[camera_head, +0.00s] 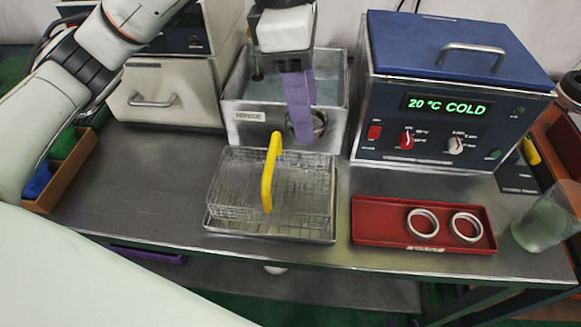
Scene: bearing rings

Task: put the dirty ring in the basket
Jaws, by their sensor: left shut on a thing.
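My left gripper (302,135), with purple fingers, points down in front of the rinse tank (238,125). It is shut on a dark grey metal ring (321,123), partly hidden by the fingers. The wire basket (232,190) with a yellow handle (269,172) stands on a metal tray below and nearer than the gripper. I see no ring in it. Two lighter rings, one on the left (410,221) and one on the right (480,227), lie in a red tray (375,222). My right gripper is not in view.
A blue-topped cleaner (440,120) reading "20 °C COLD" stands at the right, its lid closed. A glass beaker (543,225) is at the right table edge. A beige cabinet (165,95) stands at the back left. The steel table (130,185) is clear left of the basket.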

